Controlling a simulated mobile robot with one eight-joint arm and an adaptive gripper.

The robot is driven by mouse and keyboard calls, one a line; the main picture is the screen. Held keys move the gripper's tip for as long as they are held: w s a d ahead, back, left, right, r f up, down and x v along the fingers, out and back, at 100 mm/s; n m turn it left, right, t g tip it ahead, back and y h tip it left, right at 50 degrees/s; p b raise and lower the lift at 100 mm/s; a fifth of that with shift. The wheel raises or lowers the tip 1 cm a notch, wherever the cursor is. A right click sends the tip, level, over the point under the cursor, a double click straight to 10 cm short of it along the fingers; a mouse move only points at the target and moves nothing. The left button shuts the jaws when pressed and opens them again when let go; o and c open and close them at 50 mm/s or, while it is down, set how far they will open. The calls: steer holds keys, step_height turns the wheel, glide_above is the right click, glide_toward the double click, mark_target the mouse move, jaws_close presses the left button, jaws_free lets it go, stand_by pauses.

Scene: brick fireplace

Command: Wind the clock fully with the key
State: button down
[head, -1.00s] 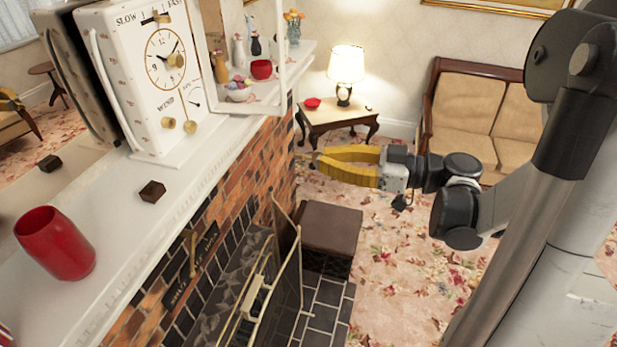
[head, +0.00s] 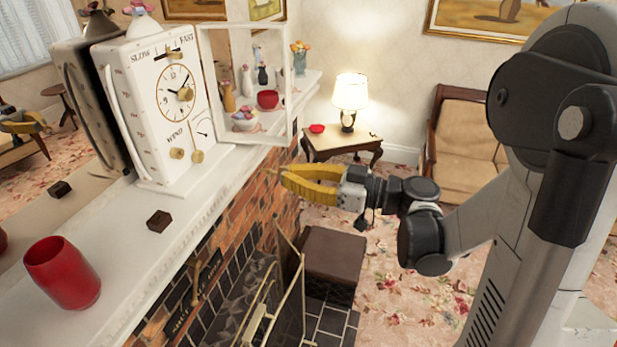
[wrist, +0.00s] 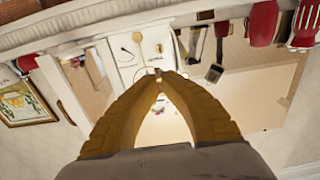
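The white clock (head: 165,105) stands on the mantel at the left of the head view, its white-framed glass door (head: 292,85) swung open. Its face shows a round dial, the word WIND, and two brass knobs (head: 197,156) low down. My gripper (head: 277,174) has its yellow fingers drawn together in front of the mantel edge, to the right of the clock and apart from it. A small thin brownish piece at the fingertips looks like the key (head: 270,172); most of it is hidden. In the wrist view the clock (wrist: 140,52) shows beyond the fingertips (wrist: 160,78).
A red vase (head: 62,275) and a small dark block (head: 158,221) stand on the mantel (head: 120,265). Small vases and a red bowl (head: 267,99) stand behind the open door. A fire screen (head: 285,300) and dark stool (head: 330,258) are below.

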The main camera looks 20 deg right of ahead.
steer(key=p+x, duration=0.2)
steer(key=x, duration=1.7)
steer(key=shift+r+p, duration=0.1)
steer(key=shift+p, duration=0.25)
steer(key=shift+w+a+f+b, duration=0.1)
steer(key=shift+f+b, duration=0.15)
steer(key=shift+b, duration=0.25)
steer(key=shift+v, duration=1.25)
steer(key=shift+r, duration=0.2)
steer(key=shift+w+a, duration=0.1)
steer(key=shift+a, duration=0.05)
steer(key=shift+x, duration=1.1)
steer(key=shift+b+x, duration=1.1)
steer(key=shift+x, duration=0.3)
stand_by(1.2)
